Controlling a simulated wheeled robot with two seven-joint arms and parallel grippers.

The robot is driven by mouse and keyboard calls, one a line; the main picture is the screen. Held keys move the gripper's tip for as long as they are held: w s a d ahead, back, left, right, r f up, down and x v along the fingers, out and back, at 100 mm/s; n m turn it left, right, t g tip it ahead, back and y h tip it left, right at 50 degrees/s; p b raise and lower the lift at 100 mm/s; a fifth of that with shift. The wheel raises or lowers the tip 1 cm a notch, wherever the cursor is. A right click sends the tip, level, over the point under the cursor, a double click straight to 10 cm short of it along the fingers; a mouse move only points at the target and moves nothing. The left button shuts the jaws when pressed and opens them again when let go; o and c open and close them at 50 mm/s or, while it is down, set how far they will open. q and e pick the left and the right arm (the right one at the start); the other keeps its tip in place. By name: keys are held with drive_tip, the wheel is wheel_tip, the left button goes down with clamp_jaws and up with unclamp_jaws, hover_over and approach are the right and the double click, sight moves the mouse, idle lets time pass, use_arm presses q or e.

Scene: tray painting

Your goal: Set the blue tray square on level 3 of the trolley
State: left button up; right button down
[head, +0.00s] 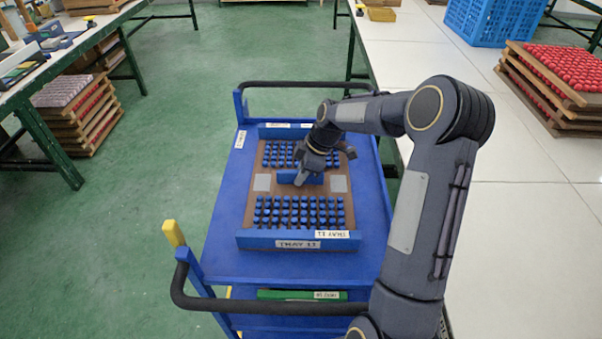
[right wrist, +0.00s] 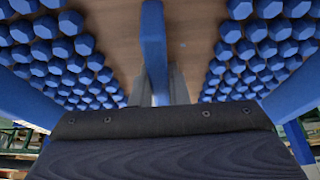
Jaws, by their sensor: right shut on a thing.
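The blue tray (head: 278,240) has a brown board, rows of blue pieces, a front label reading TRAY 11 and a blue centre bar (head: 287,177). It is over the top level of the blue trolley (head: 222,230), its sides roughly in line with the trolley's sides. I cannot tell whether it rests fully on the deck. My right gripper (head: 304,179) is shut on the tray's centre bar. The right wrist view shows that bar (right wrist: 153,45) running between the fingers (right wrist: 158,90), with blue pieces on both sides. My left gripper is not in view.
A green tray (head: 272,294) sits on a lower trolley level. Black handles (head: 250,308) cross the trolley's near and far ends. A white table (head: 530,220) stands close on the right, with red-piece trays (head: 540,95) and a blue crate (head: 490,20). Green floor (head: 120,230) is clear on the left.

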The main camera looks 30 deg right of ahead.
drive_tip(key=c, duration=1.4)
unclamp_jaws()
drive_tip(key=v, duration=1.2)
drive_tip(key=shift+s, duration=0.1)
